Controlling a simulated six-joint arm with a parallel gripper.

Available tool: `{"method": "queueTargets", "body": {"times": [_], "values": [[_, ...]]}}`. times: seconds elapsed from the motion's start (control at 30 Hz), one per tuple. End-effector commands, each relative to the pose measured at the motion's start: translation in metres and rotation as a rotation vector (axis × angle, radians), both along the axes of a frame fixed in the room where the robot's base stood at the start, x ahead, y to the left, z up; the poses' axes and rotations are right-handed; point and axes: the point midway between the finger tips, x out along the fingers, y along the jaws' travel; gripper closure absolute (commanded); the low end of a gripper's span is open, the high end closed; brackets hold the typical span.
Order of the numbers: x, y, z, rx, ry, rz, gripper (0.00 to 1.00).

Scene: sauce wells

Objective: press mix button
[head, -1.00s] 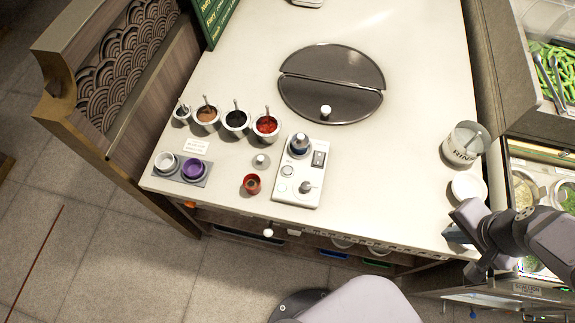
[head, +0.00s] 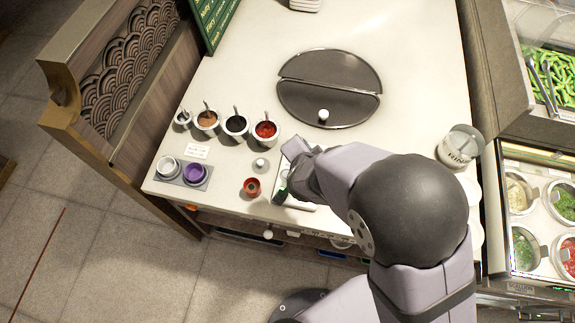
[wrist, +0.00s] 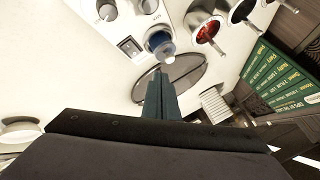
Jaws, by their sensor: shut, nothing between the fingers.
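A white control panel (wrist: 118,27) shows in the wrist view. It bears a black rocker switch (wrist: 130,47), a round button (wrist: 148,5) cut by the top edge, a knob (wrist: 107,11) and a blue-and-white round cup-like part (wrist: 160,42). Which control is the mix button I cannot tell from any label. My gripper (wrist: 158,74) is shut and empty, its dark green fingers together, the tips showing just below the blue part in the picture. In the head view my gripper (head: 281,191) is over the panel's front left part, and my arm hides most of the panel. Contact cannot be told.
Several sauce pots with spoons (head: 235,122) stand behind left. A red cup (head: 252,187) and a small grey-white knob (head: 261,164) are just left of the gripper. A tray with a purple cup (head: 195,173) lies farther left. A round dark lid (head: 330,88) is behind; a rinse container (head: 460,146) is right.

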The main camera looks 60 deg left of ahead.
Motion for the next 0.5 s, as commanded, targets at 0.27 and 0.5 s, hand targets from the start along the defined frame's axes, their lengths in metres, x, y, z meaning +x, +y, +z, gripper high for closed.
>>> {"method": "queueTargets", "body": {"times": [0.27, 0.5], "values": [[-0.047, 0.019, -0.010, 0.041, -0.042, -0.001, 1.00], [-0.054, 0.022, -0.011, 0.050, -0.049, -0.005, 1.00]]}}
